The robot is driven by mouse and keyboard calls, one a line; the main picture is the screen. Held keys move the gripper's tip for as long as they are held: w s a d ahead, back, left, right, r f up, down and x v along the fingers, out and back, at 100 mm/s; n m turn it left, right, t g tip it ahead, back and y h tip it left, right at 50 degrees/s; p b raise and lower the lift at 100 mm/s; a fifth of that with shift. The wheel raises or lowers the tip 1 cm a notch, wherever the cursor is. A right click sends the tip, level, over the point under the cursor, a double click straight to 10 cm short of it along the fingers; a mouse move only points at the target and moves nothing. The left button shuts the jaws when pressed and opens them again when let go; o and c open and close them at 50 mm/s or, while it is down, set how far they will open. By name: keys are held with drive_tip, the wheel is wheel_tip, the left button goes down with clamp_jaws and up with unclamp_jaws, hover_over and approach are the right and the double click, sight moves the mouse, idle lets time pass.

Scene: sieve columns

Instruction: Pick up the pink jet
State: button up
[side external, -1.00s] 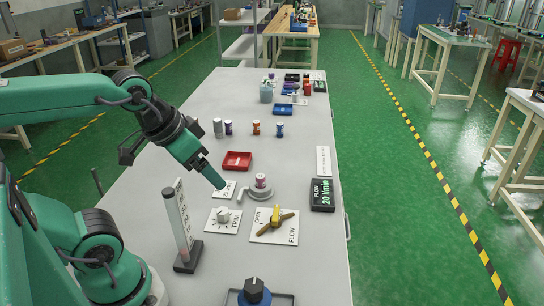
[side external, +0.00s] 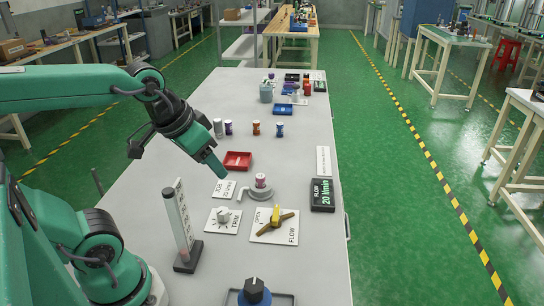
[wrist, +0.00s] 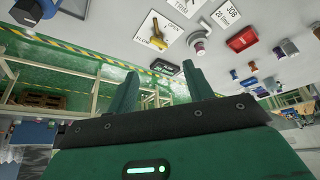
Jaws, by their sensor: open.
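The pink jet (side external: 261,180) is a small pink and white cylinder. It stands upright on a round grey holder (side external: 262,194) with a side pipe. In the wrist view the pink jet (wrist: 199,48) shows small, near the top, beyond and right of the fingers. My gripper (side external: 215,168) is in the air up and left of the jet in the side view, apart from it. In the wrist view my gripper (wrist: 160,90) has its two fingers spread with nothing between them.
A red tray (side external: 237,155) lies behind the holder. Several small cylinders (side external: 256,128) stand farther back. A FLOW valve (side external: 275,226), a TRIM knob (side external: 223,216) and an upright tube (side external: 183,220) are in front. A dark flow display (side external: 322,195) is at right.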

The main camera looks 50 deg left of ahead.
drive_tip(key=w+a+n+g, duration=0.1)
drive_tip(key=w+a+n, duration=0.1)
drive_tip(key=w, duration=0.5)
drive_tip(key=n+g, duration=0.4)
drive_tip(key=n, duration=0.3)
hover_over(261, 176)
drive_tip(key=f, duration=1.3)
drive_tip(key=shift+s+f, duration=0.2)
drive_tip(key=shift+f, duration=0.1)
drive_tip(key=shift+w+a+f, duration=0.1)
drive_tip(key=shift+w+f, duration=0.05)
drive_tip(key=shift+f, duration=0.15)
drive_tip(key=shift+f, duration=0.1)
drive_tip(key=shift+f, duration=1.2)
drive_tip(key=shift+f, duration=0.1)
drive_tip(key=shift+f, duration=2.5)
drive_tip(key=shift+c, duration=0.2)
